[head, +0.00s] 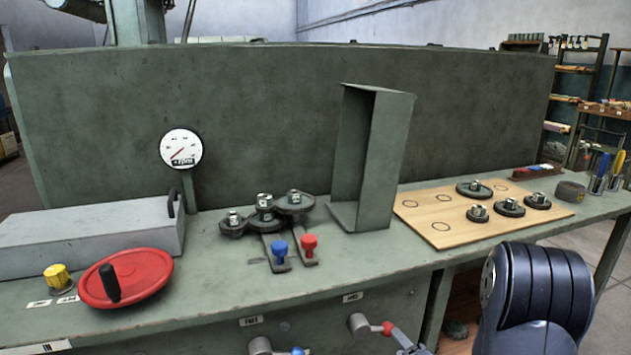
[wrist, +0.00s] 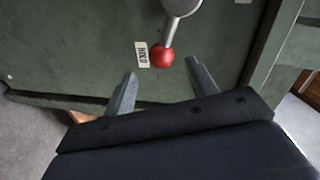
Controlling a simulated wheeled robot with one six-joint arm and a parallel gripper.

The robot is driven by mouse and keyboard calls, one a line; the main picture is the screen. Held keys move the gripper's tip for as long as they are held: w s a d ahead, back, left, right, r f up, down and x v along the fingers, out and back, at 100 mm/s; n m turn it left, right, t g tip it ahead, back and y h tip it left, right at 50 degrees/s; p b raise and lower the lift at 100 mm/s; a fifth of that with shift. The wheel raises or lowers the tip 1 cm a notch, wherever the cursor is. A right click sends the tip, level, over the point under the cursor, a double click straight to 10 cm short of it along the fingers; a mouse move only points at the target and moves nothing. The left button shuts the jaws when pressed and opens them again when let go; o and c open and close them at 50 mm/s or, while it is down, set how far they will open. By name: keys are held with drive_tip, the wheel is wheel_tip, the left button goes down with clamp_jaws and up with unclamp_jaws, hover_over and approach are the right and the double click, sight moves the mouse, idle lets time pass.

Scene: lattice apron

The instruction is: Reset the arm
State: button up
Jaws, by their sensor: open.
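My gripper (wrist: 160,70) is open and empty in the wrist view, its two dark fingers spread apart. A lever's red ball knob (wrist: 162,56) shows just beyond the fingertips, roughly centred between them; I cannot tell the exact gap. The knob's metal lever hangs on the green front panel (wrist: 75,70), beside a white label (wrist: 142,54) that seems to read HOLD. The red-knobbed lever (head: 388,328) shows left of my arm there.
A second lever has a blue knob (head: 298,351). On the green bench (head: 330,268) stand a red handwheel (head: 125,278), meshed gears (head: 265,213), blue (head: 279,249) and red (head: 309,243) handles, an upright green shield (head: 368,160) and a wooden board (head: 440,231) with several gears.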

sight(391, 325)
drive_tip(key=v, duration=0.5)
drive_tip(key=b+x, duration=0.1)
drive_tip(key=x, duration=0.9)
drive_tip(key=shift+w+a, duration=0.2)
drive_tip(key=shift+w+r, duration=0.1)
drive_tip(key=shift+w, duration=0.25)
drive_tip(key=shift+d+r+n, duration=0.2)
drive_tip(key=shift+r+n, duration=0.6)
drive_tip(key=shift+n, duration=0.4)
